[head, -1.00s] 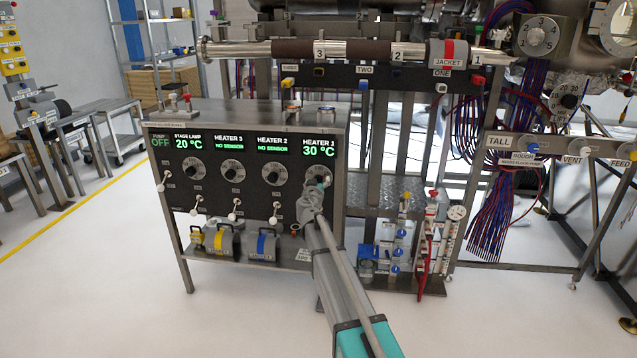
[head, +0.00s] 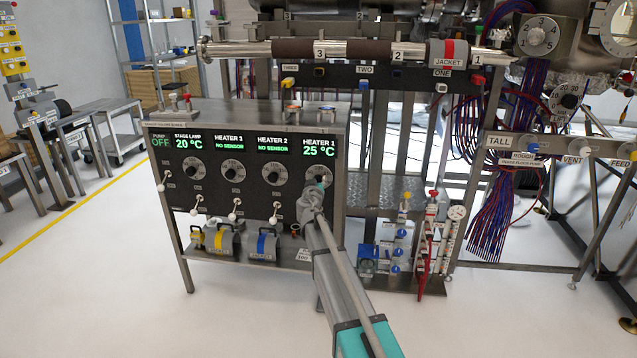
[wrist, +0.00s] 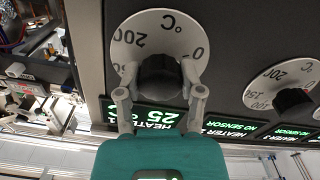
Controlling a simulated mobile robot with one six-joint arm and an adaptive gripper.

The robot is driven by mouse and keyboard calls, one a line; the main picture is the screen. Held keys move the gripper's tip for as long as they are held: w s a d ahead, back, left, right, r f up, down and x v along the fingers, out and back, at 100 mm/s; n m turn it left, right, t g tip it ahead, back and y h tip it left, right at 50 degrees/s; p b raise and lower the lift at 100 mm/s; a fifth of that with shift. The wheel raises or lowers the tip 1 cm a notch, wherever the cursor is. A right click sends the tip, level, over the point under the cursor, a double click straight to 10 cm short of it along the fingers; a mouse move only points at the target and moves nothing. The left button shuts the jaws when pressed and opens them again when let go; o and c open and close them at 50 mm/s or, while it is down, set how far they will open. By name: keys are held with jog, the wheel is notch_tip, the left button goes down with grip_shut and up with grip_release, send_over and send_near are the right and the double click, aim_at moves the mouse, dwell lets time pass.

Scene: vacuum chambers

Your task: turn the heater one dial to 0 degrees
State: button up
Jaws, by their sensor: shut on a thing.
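The heater one dial (head: 318,172) is the rightmost dial on the black control panel, under a green display (head: 319,152) reading 25 °C. My gripper (head: 319,184) is at this dial and covers much of it in the head view. In the wrist view, the dial's pale scale ring (wrist: 127,48) shows upside down with its black knob (wrist: 160,80) in the middle. My gripper (wrist: 160,92) has its two grey fingers on either side of the knob, shut on it. The 0 mark lies near the right finger.
The heater 2 dial (head: 270,172) is close on the left, with more dials beyond. Toggle switches (head: 234,210) stick out below. A blue-handled valve row (head: 398,250) stands right of the cabinet. The floor in front is clear.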

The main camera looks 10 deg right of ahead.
jog(key=n, duration=0.4)
jog(key=shift+n, duration=0.3)
jog(key=n, duration=1.2)
jog(key=shift+n, duration=0.3)
jog(key=n, duration=0.4)
jog(key=shift+n, duration=0.3)
jog(key=n, duration=0.4)
jog(key=shift+n, duration=0.3)
jog(key=n, duration=0.8)
jog(key=shift+n, duration=0.3)
